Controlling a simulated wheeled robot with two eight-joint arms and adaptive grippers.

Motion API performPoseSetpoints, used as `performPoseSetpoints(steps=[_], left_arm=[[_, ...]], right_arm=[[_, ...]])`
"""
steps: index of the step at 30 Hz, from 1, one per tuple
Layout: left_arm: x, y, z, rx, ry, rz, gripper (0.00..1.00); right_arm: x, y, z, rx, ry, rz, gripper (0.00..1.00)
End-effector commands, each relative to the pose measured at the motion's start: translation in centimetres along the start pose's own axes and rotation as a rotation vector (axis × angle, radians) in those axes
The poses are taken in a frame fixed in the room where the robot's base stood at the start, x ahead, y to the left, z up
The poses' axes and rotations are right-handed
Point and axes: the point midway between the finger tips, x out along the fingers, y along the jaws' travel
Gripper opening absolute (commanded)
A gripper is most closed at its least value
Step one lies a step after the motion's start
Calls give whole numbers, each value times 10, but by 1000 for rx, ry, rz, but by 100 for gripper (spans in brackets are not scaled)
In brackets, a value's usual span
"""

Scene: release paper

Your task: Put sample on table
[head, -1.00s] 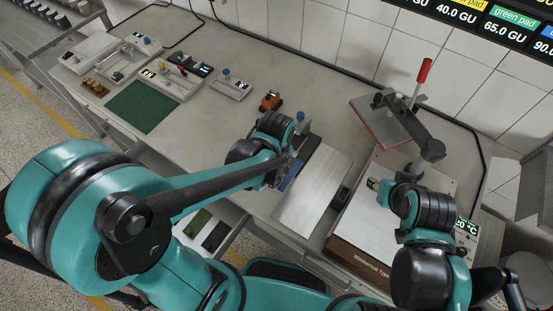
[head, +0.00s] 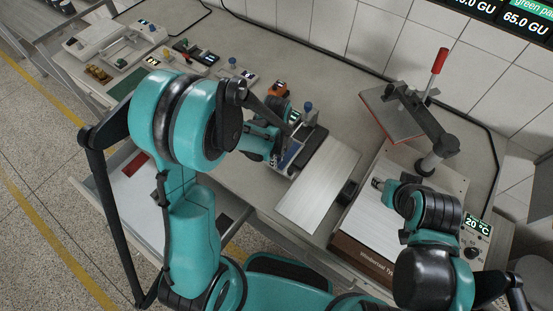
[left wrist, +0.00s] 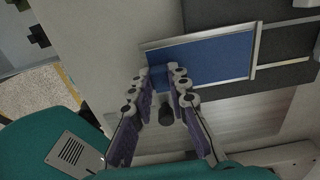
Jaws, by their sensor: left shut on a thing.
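A flat blue sample (left wrist: 208,60) with a pale metal rim lies across the upper middle of the left wrist view. My left gripper (left wrist: 168,75) is shut on its near edge, the two fingers close together. In the head view the left gripper (head: 284,150) is at the blue piece (head: 290,156), beside a dark device, and the arm hides part of it. My right gripper (head: 377,184) hangs over a pale plate on the machine at the right; its jaw state is too small to tell.
A brushed metal plate (head: 318,185) lies right of the blue piece, with a black knob (head: 347,192) at its edge. A press with a red handle (head: 439,61) stands at the back right. An open drawer holds a red piece (head: 135,164).

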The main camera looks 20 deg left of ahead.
Motion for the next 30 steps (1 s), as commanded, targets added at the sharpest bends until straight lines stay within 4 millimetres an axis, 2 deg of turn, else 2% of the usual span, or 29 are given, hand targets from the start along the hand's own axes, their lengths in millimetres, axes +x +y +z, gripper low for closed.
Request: performPoseSetpoints(steps=[7, 8, 10, 22, 26, 30], left_arm=[[3, 0, 0, 0, 0, 0, 0], [3, 0, 0, 0, 0, 0, 19], [2, 0, 0, 0, 0, 0, 37], [-3, 0, 0, 0, 0, 0, 37], [-24, 0, 0, 0, 0, 0, 37], [-57, 1, 0, 0, 0, 0, 37]], right_arm=[[3, 0, 2, 0, 0, 0, 40], [3, 0, 2, 0, 0, 0, 40], [2, 0, 2, 0, 0, 0, 40], [-2, 0, -2, 0, 0, 0, 40], [-7, 0, -5, 0, 0, 0, 40], [-15, 0, -11, 0, 0, 0, 40]])
